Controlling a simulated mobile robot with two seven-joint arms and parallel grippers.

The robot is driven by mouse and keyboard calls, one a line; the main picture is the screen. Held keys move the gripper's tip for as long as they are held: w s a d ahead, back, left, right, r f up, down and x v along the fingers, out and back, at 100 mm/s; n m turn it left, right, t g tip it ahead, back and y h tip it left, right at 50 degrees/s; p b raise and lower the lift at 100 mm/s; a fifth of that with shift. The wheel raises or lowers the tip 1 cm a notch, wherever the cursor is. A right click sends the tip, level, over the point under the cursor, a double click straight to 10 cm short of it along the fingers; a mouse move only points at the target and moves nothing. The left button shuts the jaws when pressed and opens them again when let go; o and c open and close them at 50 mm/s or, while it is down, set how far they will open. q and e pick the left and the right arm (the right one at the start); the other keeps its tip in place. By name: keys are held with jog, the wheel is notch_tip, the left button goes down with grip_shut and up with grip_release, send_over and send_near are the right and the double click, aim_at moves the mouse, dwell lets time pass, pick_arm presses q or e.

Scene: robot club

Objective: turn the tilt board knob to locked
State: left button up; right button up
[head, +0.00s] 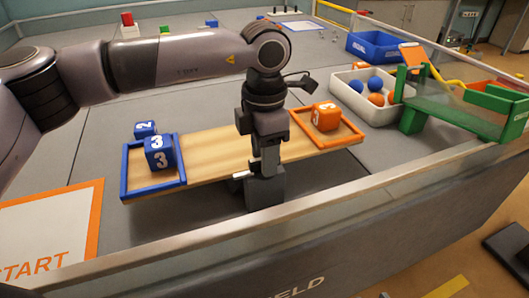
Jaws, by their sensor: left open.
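The tilt board (208,151) is a wooden plank on a dark grey base (265,192). It has a blue-framed tray (128,184) at its left end and an orange-framed tray (345,143) at its right end. My left gripper (262,172) points down at the board's middle, in front of the base, with its jaws open. The knob cannot be made out; the gripper and wrist cover the middle of the board. Whether the gripper touches the knob cannot be told. My right gripper is out of view.
Blue number cubes (160,153) sit at the left tray and an orange cube (325,117) in the right tray. A white bin (362,109) of balls and a green ramp (465,108) stand at right. A clear-topped field wall (400,163) runs along the front.

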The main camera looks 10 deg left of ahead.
pick_arm(q)
grip_shut()
